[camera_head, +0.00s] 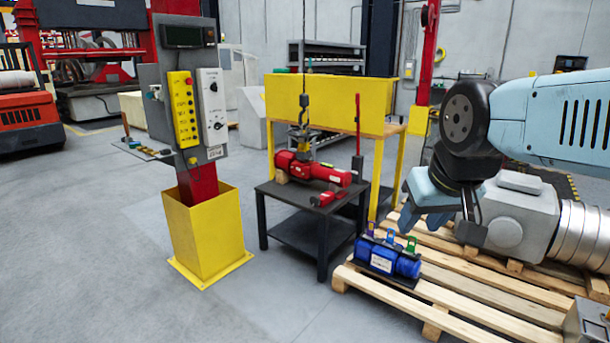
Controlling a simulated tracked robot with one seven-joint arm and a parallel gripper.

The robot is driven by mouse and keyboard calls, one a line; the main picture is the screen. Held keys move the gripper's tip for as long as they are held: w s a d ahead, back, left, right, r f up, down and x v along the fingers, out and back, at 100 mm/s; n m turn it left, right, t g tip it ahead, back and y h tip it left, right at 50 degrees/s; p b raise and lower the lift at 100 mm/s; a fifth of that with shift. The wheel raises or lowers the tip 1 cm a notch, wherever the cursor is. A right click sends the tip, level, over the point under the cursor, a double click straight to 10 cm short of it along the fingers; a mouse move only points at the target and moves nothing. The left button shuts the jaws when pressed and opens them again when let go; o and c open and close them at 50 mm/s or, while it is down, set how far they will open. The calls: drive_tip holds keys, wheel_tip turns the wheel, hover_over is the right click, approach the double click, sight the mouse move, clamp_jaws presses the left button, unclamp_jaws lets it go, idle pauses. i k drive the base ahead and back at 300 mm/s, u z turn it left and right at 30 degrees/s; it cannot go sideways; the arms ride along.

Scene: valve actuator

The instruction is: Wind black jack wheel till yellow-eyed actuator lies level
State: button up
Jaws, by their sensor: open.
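A red actuator (318,171) lies on a small black table, under a hook with yellow parts (303,140) that hangs above its middle. Its left end is by a wooden block (282,178). Its right end sits lower in the picture, but I cannot tell true tilt from perspective. A small red device (328,197) stands at its front right. A blue actuator (386,258) with several coloured eyes lies on the pallet. My gripper (425,220) is open and empty, pointing down in front of a grey machine body (512,215), right of the table.
The black table (325,230) stands before a yellow-backed bench (330,98). An upright red-handled tool (357,135) is behind the actuator. A control panel on a yellow pedestal (212,235) stands left. The wooden pallet (470,297) fills the lower right. The front-left floor is clear.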

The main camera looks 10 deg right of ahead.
sight(315, 200)
drive_tip(key=z, duration=0.05)
drive_tip(key=k, duration=0.55)
drive_tip(key=u, duration=0.5)
drive_tip(key=i, duration=1.15)
drive_tip(key=u, duration=0.65)
drive_tip(key=i, duration=1.15)
drive_tip(key=z, duration=0.4)
drive_tip(key=i, duration=1)
drive_tip(key=z, duration=1.05)
drive_tip(key=i, duration=0.7)
drive_tip(key=z, duration=0.45)
drive_tip(key=k, duration=0.75)
